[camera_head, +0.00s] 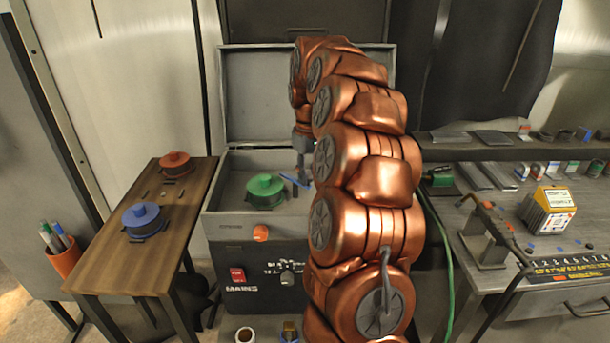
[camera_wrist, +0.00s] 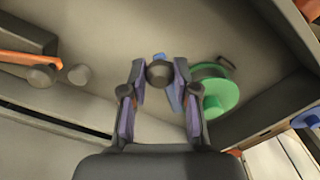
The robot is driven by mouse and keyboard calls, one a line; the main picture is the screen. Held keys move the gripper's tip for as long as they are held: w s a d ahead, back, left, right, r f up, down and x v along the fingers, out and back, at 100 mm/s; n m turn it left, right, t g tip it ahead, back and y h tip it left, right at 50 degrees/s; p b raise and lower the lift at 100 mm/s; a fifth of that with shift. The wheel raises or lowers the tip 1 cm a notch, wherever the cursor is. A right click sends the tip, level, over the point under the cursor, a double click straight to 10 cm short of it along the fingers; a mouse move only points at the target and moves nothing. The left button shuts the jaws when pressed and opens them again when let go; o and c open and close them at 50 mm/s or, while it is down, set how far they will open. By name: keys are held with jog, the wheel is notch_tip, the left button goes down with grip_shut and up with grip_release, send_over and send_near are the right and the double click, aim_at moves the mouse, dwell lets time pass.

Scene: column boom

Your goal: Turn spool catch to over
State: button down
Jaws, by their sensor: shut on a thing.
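The open grey box (camera_head: 210,190) holds a green spool (camera_head: 264,188), which also shows in the wrist view (camera_wrist: 222,92) to the right of my fingers. My gripper (camera_head: 301,180) reaches down into the box, right of the green spool. In the wrist view, my gripper (camera_wrist: 160,82) has its two fingers around a dark round knob (camera_wrist: 159,74), which looks like the spool catch. Small blue parts (camera_wrist: 159,56) show by the knob, and blue also shows at the fingertips in the head view. The fingers hide the knob's sides, and its turned position is unclear.
A wooden side table (camera_head: 160,252) at left bears a blue spool (camera_head: 141,217) and a red spool (camera_head: 174,161). An orange knob (camera_head: 260,233) and a red switch (camera_head: 238,275) are on the box front. A workbench (camera_head: 470,210) stands at right. An orange bar (camera_wrist: 28,60) shows in the wrist view.

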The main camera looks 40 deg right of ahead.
jog(key=n, duration=0.1)
jog(key=d+n, duration=0.1)
jog(key=n+p, duration=0.1)
jog(key=shift+w+d+r+n, duration=0.1)
jog(key=shift+w+d+n, duration=0.15)
jog(key=shift+n, duration=0.15)
jog(key=shift+w+d+n+p, duration=0.2)
jog(key=shift+n+p, duration=0.05)
jog(key=shift+n, duration=0.5)
jog(key=shift+w+d+n+p, duration=0.2)
jog(key=shift+n+p, duration=0.1)
jog(key=shift+n, duration=0.4)
jog(key=shift+w+d+n+p, duration=0.2)
jog(key=shift+n+p, duration=0.05)
jog(key=shift+n, duration=0.5)
jog(key=c, duration=0.9)
grip_release()
jog(key=shift+o, duration=0.2)
notch_tip(320, 180, up, 12)
jog(key=shift+d+f, duration=0.2)
